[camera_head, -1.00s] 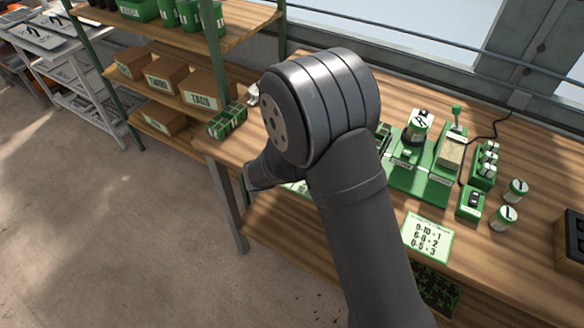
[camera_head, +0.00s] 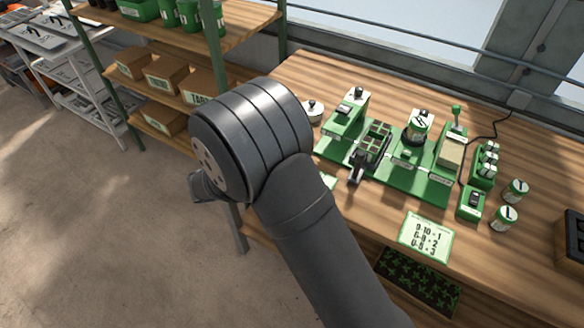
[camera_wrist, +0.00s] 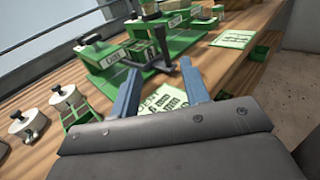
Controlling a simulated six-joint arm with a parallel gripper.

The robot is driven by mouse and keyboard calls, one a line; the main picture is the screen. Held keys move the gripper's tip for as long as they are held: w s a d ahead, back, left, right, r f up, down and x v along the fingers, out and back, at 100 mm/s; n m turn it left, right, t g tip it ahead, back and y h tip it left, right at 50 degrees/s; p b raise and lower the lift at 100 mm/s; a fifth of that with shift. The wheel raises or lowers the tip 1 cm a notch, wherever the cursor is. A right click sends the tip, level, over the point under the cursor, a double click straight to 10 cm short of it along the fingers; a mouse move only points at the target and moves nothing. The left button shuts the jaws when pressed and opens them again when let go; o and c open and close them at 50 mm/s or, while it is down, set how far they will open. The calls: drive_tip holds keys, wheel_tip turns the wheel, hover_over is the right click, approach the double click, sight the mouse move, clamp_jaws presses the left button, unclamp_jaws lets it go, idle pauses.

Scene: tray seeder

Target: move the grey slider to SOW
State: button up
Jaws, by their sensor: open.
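The grey slider (camera_head: 357,170) shows as a dark grey handle at the front edge of the green seeder base (camera_head: 420,185), by the dark cell tray (camera_head: 376,142). It sits toward the left part of the base, below the left green station (camera_head: 346,115). In the wrist view the slider (camera_wrist: 161,45) stands upright beyond my fingers. My gripper (camera_wrist: 160,68) is open and empty, its two blue-grey fingers apart, with the slider ahead between them and not visibly touched. In the head view my arm hides the gripper. I cannot read which label the slider is at.
Two stations, one with a white-topped canister (camera_head: 419,122) and one with a green-knobbed lever (camera_head: 455,112), stand on the base's right. A number card (camera_head: 427,236) lies in front. Small jars (camera_head: 505,217) are at right. A lidded pot (camera_head: 313,108) stands left of the base.

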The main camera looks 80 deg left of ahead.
sight(360, 159)
drive_tip(key=w, duration=1.7)
drive_tip(key=shift+w+d, duration=0.15)
drive_tip(key=shift+w, duration=0.15)
drive_tip(key=shift+w+d, duration=0.35)
drive_tip(key=shift+w, duration=0.2)
clamp_jaws()
